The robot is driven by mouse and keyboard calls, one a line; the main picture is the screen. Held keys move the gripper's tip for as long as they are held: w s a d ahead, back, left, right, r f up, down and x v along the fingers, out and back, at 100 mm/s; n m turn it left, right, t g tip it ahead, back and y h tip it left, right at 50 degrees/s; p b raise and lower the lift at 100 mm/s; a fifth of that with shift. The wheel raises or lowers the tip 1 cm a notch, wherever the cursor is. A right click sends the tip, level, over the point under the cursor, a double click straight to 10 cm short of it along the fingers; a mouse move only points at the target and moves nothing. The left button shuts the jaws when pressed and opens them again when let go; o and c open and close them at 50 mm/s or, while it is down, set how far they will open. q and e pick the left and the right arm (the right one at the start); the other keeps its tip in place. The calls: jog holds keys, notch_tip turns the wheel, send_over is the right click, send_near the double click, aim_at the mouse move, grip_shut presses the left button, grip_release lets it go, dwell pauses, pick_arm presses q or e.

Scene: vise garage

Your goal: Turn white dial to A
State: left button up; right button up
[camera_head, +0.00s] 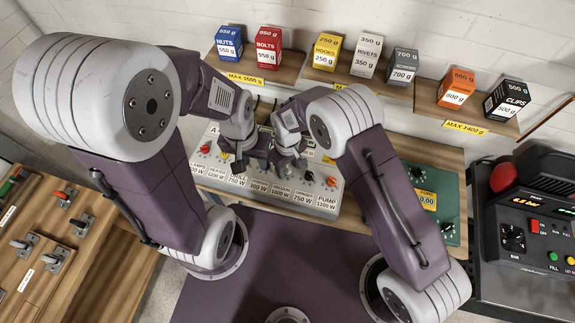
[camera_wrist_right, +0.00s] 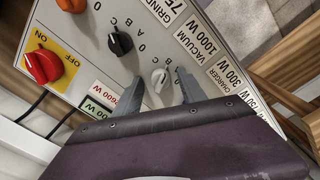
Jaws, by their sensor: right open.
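The white dial (camera_wrist_right: 158,80) is on the light grey control panel (camera_wrist_right: 88,48). In the right wrist view it sits between the two fingers of my right gripper (camera_wrist_right: 158,90), which is open around it. I cannot tell whether a finger touches the dial. In the head view my grippers hide the dial. My right gripper also shows there over the panel's middle (camera_head: 286,163). My left gripper (camera_head: 240,165) is beside it, over the panel's left part; its fingers are too small to judge.
A black dial (camera_wrist_right: 120,42) and an orange-red switch (camera_wrist_right: 43,66) are near the white dial. Shelves with small boxes (camera_head: 325,52) stand behind the panel. A green unit (camera_head: 440,185) and a black console (camera_head: 535,225) are at right, a wooden switch board (camera_head: 40,235) at left.

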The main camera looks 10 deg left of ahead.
jog(key=c, duration=0.4)
jog(key=shift+a, duration=0.1)
grip_shut()
jog(key=shift+m, duration=0.4)
jog(key=m+b, duration=0.1)
jog(key=m, duration=0.1)
jog(key=shift+w+m, duration=0.1)
jog(key=shift+m, duration=0.2)
jog(key=shift+r+m+b, duration=0.15)
jog(key=shift+m+b, duration=0.2)
jog(key=shift+m, duration=1.85)
